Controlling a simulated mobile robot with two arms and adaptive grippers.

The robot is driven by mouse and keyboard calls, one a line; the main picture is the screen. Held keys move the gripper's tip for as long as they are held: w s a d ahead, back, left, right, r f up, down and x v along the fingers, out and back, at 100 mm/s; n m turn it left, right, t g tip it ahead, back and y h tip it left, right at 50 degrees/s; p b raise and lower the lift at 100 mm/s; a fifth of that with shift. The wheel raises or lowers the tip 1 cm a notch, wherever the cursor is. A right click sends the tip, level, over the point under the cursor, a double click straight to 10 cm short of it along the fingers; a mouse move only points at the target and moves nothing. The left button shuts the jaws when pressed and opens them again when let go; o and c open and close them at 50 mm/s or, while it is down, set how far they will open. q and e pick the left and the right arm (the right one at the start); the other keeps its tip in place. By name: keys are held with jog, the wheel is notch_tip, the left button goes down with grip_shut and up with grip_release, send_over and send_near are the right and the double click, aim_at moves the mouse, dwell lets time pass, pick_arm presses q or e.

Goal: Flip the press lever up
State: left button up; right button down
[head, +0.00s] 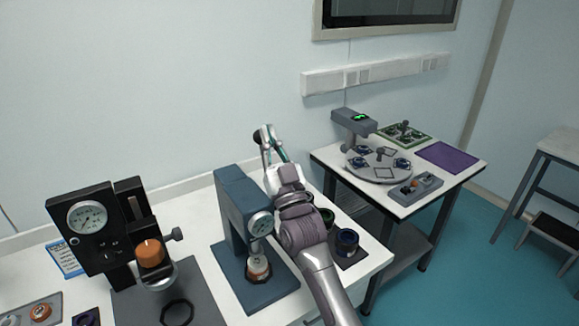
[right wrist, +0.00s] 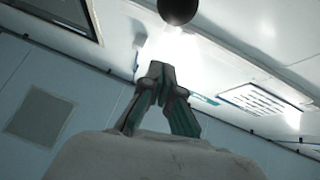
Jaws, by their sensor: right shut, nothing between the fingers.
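The blue press (head: 232,205) with a round gauge (head: 261,225) stands on the white table in the middle of the head view. A black ball knob (head: 257,137), seemingly the end of the press lever, shows above the press. The ball also shows at the top of the right wrist view (right wrist: 178,8), beyond the fingertips. My right gripper (head: 267,131) points up, shut and empty, beside the knob; its shut fingertips (right wrist: 160,72) show in the right wrist view. I cannot tell whether it touches the lever. My arm hides the lever's lower part. My left gripper is not in view.
A black press (head: 97,215) with an orange part (head: 151,253) stands at the left. A dark pad with a blue-rimmed cup (head: 347,241) lies right of my arm. A second table holds a round turntable (head: 380,175) and a purple mat (head: 451,157). Space above the press is clear.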

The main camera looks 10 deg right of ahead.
jog(key=s+d+f+b, duration=0.2)
jog(key=s+b, duration=0.2)
jog(key=s, duration=0.6)
jog(key=s+d+f+g+h, duration=0.1)
jog(key=s+f+g, duration=0.3)
jog(key=f, duration=0.7)
jog(key=s+d+f+g+h, duration=0.1)
jog(key=d+f+g, duration=0.1)
jog(key=f+g, duration=0.65)
jog(key=s+d+f+g+h, duration=0.25)
jog(key=s+f+g, duration=0.25)
jog(key=s+f, duration=0.65)
jog(key=s+d+f+g+h, duration=0.1)
jog(key=s+d+f+g, duration=0.3)
jog(key=s+f, duration=0.7)
jog(key=s+f+g, duration=0.1)
jog(key=s+f, duration=0.1)
jog(key=f, duration=0.9)
jog(key=s+f, duration=0.2)
jog(key=f, duration=0.9)
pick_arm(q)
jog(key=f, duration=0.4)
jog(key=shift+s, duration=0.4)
pick_arm(e)
jog(key=s+d+f+g, duration=0.1)
jog(key=s+d+f, duration=0.1)
jog(key=s+f, duration=1.4)
jog(key=shift+s+d+f, duration=0.25)
jog(key=shift+f, duration=0.15)
